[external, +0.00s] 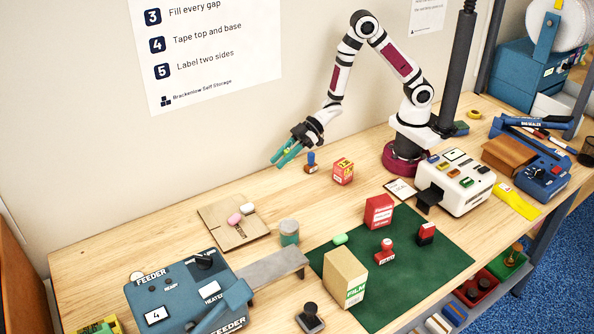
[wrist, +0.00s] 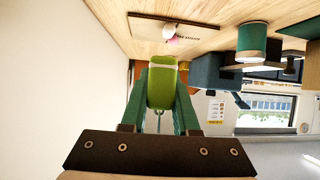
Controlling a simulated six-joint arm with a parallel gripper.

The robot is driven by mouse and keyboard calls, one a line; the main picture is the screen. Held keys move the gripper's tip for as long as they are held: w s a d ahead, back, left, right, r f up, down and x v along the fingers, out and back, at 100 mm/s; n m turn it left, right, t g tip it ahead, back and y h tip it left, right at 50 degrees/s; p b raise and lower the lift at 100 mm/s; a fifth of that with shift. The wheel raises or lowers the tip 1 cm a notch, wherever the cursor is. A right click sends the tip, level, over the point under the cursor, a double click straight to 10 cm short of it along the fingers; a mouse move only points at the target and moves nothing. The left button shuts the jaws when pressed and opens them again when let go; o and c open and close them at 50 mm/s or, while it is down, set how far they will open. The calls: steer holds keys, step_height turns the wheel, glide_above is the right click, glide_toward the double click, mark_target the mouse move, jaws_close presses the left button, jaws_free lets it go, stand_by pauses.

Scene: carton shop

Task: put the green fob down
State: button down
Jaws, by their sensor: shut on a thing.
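My gripper (external: 287,154) is raised above the back of the table, near the wall, left of the blue-handled stamp. Its teal fingers are shut on the green fob (wrist: 162,80), which shows between the fingertips in the wrist view. In the external view only a small yellow-green bit of it shows between the fingers. The fob is clear of the table. A pink fob (external: 234,218) and a white fob (external: 247,208) lie on a flat cardboard piece (external: 215,213). A mint-green piece (external: 340,239) lies on the dark green mat (external: 418,282).
A blue-handled stamp (external: 311,163) and a red-yellow box (external: 343,171) stand near my gripper. A round tin (external: 289,232), a grey ramp (external: 272,268) and the blue feeder (external: 190,295) are towards the front. Bare wood lies left of and behind the cardboard.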

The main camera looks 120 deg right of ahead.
steer(key=w+a+f+n+y, duration=0.1)
steer(key=a+f, duration=0.1)
steer(key=a, duration=0.4)
steer(key=a+f+n+y, duration=0.1)
steer(key=a+f, duration=0.1)
steer(key=a, duration=0.5)
steer(key=w+a+f+n+g+y, duration=0.1)
steer(key=a+f+y, duration=0.1)
steer(key=a, duration=0.5)
steer(key=shift+w+f+n, duration=0.2)
steer(key=shift+w+n, duration=0.1)
steer(key=shift+w, duration=0.05)
steer(key=shift+w+a+f, duration=0.1)
steer(key=shift+a+f, duration=0.05)
steer(key=shift+a, duration=0.15)
step_height(320, 180, down, 4)
steer(key=shift+f, duration=0.1)
steer(key=c, duration=0.9)
jaws_free()
steer(key=shift+c, duration=0.2)
